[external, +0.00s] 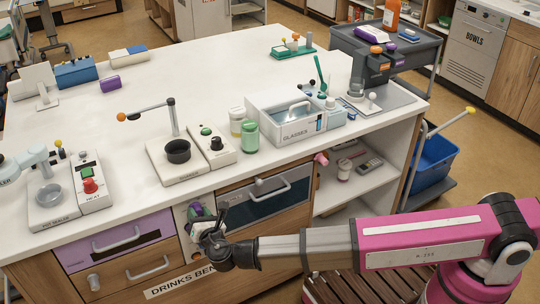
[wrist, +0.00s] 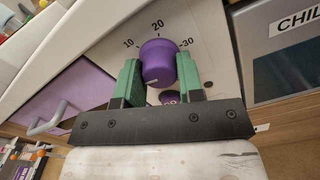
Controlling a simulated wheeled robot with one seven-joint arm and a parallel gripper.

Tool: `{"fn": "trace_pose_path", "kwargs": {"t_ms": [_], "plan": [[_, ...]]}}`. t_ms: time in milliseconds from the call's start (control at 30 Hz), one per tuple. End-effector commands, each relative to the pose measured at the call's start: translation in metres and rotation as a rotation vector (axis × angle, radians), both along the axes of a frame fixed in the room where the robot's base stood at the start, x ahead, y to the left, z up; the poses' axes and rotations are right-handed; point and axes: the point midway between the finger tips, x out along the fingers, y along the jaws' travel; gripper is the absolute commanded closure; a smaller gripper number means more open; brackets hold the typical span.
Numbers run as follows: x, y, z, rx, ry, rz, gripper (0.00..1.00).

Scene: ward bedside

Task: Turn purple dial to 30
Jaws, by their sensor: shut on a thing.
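The purple dial (wrist: 158,60) sits on a pale panel in the wrist view, with the marks 10, 20 and 30 printed in an arc around its far side. A short pale line shows low on its near face; which number it matches I cannot tell. My gripper (wrist: 160,80) is shut on the dial, with one green finger on each side. In the external view my gripper (external: 207,224) is at the panel on the counter's front, and the dial (external: 196,209) is partly hidden behind it.
Left of the panel are a purple drawer (external: 118,240) and a wooden drawer with handles. Right of it is a dark drawer (external: 265,190) with a handle. A small purple round part (wrist: 169,97) shows just below the dial. The countertop above holds several devices.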

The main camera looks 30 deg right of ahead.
Motion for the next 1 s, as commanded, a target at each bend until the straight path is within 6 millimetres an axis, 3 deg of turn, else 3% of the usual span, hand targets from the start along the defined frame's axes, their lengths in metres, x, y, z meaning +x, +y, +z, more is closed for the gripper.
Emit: {"fn": "trace_pose_path", "kwargs": {"t_ms": [1000], "plan": [[-0.0002, 0.0002, 0.0007, 0.935, -0.001, -0.002, 0.89]]}}
